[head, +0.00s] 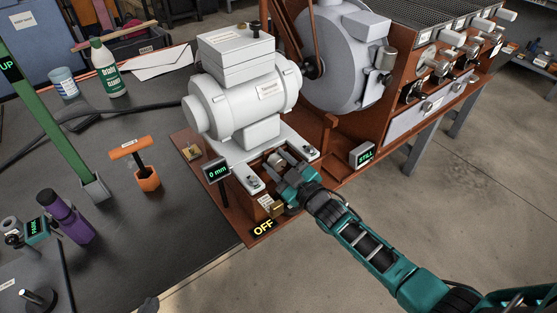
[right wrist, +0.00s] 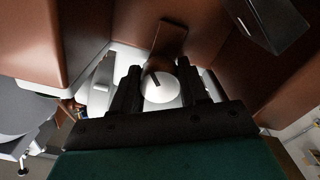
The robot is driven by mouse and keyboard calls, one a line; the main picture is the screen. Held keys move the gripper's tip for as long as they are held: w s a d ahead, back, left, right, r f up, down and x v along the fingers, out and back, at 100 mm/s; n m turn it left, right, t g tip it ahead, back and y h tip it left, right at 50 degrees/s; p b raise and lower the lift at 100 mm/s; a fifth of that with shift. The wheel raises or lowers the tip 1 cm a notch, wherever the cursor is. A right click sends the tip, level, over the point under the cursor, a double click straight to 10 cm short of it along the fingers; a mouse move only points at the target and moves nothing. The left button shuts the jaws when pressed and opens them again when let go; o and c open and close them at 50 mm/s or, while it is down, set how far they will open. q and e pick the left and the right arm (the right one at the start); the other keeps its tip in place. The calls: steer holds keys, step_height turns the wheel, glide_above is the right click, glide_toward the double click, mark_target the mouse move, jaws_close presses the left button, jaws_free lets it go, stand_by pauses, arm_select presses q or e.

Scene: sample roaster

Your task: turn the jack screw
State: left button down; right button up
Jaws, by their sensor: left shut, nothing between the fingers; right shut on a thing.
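My right gripper (head: 278,163) reaches in at the front of the motor base. In the right wrist view its dark fingers (right wrist: 160,88) stand on either side of a pale round head (right wrist: 160,91), which I take to be the jack screw. A short dark bar crosses that head's upper edge. The fingers are shut on it. In the head view they mostly hide the screw. The grey motor (head: 245,100) sits above on its plate, and a small display (head: 216,171) reads 0 mm. What looks like my left gripper (head: 148,305) shows only a grey tip at the bottom edge, shut and empty.
An OFF sign (head: 263,228) is on the base's front edge, and a STILL display (head: 362,155) is to the right. An orange-handled tool (head: 128,147) stands in an orange holder (head: 147,179) on the dark bench. Brown walls closely flank my right gripper.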

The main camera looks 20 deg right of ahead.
steer(key=m, duration=0.3)
steer(key=shift+m+p, duration=0.3)
steer(key=shift+m, duration=1.8)
steer(key=o, duration=1.1)
steer(key=shift+c, duration=0.2)
steer(key=shift+s, duration=0.1)
steer(key=p+v, duration=0.2)
steer(key=v, duration=1)
steer(key=shift+s, duration=0.35)
steer(key=shift+d, duration=0.15)
